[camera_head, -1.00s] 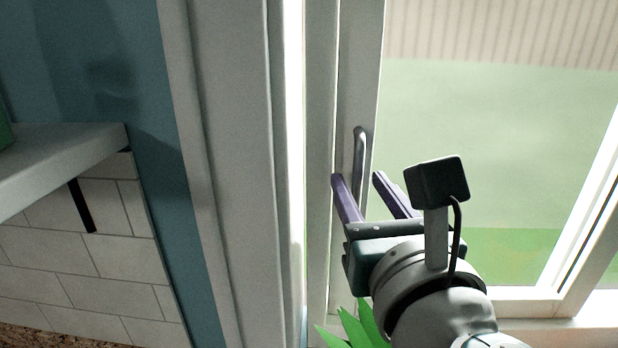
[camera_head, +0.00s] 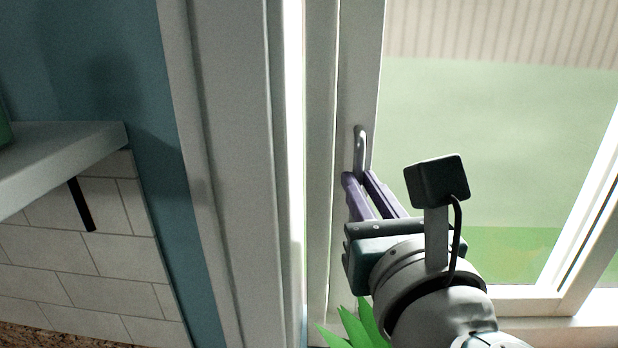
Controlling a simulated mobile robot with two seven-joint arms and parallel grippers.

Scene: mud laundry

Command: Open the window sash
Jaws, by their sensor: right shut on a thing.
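The window sash (camera_head: 345,95) is a white frame around a glass pane, with a vertical metal bar handle (camera_head: 361,143) on its left stile. A thin bright gap runs down between the fixed frame and the sash's left side. My right gripper (camera_head: 358,176) comes from below right. Its purple fingers are closed around the lower part of the handle, which they partly hide. The upper part of the handle shows above the fingertips. My left gripper is not in view.
A white shelf (camera_head: 65,160) with a black bracket (camera_head: 82,205) juts in at the left above white tiles. A green spiky plant (camera_head: 362,328) is just below my right gripper. The white window frame (camera_head: 235,150) stands left of the sash.

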